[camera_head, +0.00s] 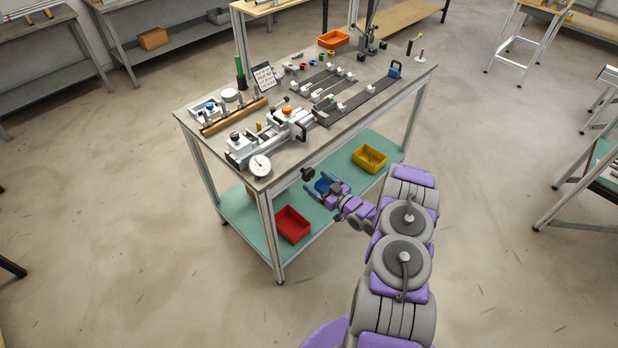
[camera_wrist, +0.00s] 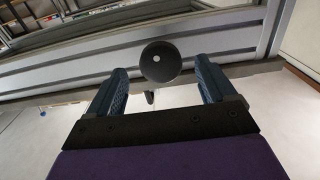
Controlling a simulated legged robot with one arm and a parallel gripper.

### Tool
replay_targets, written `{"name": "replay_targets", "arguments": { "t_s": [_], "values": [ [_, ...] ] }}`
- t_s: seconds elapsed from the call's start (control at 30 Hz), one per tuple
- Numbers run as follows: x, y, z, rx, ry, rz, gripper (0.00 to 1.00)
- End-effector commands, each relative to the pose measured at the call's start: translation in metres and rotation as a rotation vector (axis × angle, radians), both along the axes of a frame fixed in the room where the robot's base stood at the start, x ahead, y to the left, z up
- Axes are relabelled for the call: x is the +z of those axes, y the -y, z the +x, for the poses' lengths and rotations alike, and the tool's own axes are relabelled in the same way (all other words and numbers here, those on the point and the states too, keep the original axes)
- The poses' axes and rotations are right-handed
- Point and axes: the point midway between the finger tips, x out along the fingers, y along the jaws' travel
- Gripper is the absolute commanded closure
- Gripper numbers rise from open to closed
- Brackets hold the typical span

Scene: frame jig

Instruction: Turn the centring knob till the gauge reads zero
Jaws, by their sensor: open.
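The dial gauge (camera_head: 259,165) has a round white face and stands at the front left corner of the bench; its reading is too small to make out. A black round knob (camera_head: 308,174) sticks out at the bench's front edge. In the wrist view the knob (camera_wrist: 160,62) appears face on, with a pale dot at its centre, lined up between the fingertips. My gripper (camera_head: 322,186) is open and empty, just in front of the knob. Its two blue fingers (camera_wrist: 160,78) show in the wrist view, with a gap on either side of the knob.
The bench top (camera_head: 292,157) carries a clamping fixture with an orange knob (camera_head: 287,110), rails and small parts. On the lower shelf (camera_head: 333,181) are a red bin (camera_head: 292,224) and a yellow bin (camera_head: 369,158). The floor around my arm is clear.

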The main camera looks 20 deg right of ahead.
Motion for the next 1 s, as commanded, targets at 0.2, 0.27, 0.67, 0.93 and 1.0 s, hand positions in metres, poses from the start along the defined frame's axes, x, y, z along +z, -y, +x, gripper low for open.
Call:
{"name": "replay_targets", "arguments": {
  "t_s": [0.2, 0.27, 0.67, 0.93, 1.0],
  "values": [
    [0.000, -0.012, 0.033, 0.002, 0.004, -0.003, 0.16],
    [0.000, -0.013, 0.038, 0.001, 0.004, -0.003, 0.16],
    [0.001, -0.016, 0.047, -0.001, 0.001, 0.000, 0.16],
    [0.001, -0.016, 0.047, -0.001, 0.001, -0.001, 0.38],
    [0.001, -0.016, 0.047, -0.001, 0.001, -0.001, 0.45]
  ]
}}
